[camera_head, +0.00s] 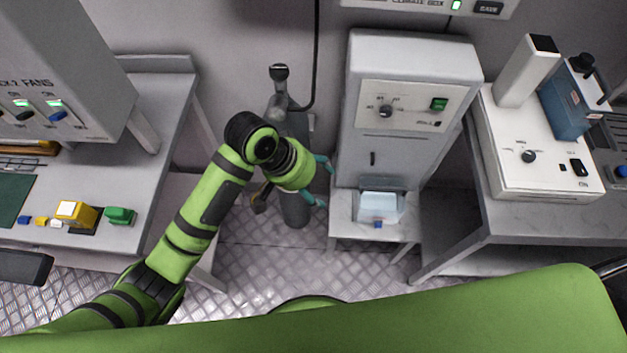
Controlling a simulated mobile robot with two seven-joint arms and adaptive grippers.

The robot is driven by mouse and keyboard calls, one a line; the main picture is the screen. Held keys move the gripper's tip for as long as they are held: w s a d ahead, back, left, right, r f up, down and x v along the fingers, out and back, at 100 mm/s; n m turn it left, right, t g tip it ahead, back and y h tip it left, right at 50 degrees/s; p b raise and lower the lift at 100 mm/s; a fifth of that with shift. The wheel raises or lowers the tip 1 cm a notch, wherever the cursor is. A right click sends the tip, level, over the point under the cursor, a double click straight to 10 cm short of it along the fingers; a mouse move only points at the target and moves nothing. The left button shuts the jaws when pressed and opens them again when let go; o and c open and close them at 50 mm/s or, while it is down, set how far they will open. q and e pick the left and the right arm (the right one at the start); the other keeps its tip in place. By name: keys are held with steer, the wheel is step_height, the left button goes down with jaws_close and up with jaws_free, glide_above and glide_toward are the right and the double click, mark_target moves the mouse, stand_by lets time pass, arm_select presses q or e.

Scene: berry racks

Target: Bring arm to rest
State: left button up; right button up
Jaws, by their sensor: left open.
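My left arm, green with dark bands, comes in from the lower left and bends at the middle of the view. My left gripper (325,183) has teal fingers that stand apart, with nothing seen between them. It hangs over the floor, just left of the grey cabinet machine (408,110) and the clear bin (378,207) below it. My right gripper is not in view.
A left bench (110,165) carries small yellow (76,213) and green (120,215) items. A grey cylinder (292,205) stands behind my left gripper. A white instrument (530,150) sits on the right bench (525,215). Metal floor (255,262) shows between the benches.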

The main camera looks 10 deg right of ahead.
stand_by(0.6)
arm_select(q)
steer(key=w+a+f+n+t+y, duration=0.1)
steer(key=a+f+n, duration=0.15)
steer(key=f, duration=0.55)
steer(key=a+f+n, duration=0.1)
steer(key=a+f, duration=0.3)
steer(key=f, duration=0.5)
steer(key=s+a+f+y, duration=0.1)
steer(key=s+a+f, duration=0.35)
steer(key=f, duration=0.25)
steer(key=s+a+f+y, duration=0.1)
steer(key=s+a+f, duration=0.35)
steer(key=f, duration=0.25)
steer(key=s+a+f, duration=0.3)
steer(key=s+a, duration=0.1)
steer(key=s, duration=0.4)
steer(key=s+a+f+y, duration=0.1)
steer(key=s+a+f, duration=0.2)
steer(key=s, duration=0.5)
steer(key=s+a+f+y, duration=0.1)
steer(key=s+a+f, duration=0.3)
steer(key=s, duration=0.3)
steer(key=shift+s+a+f+g, duration=0.25)
steer(key=shift+s+a+g, duration=0.05)
steer(key=shift+s, duration=0.1)
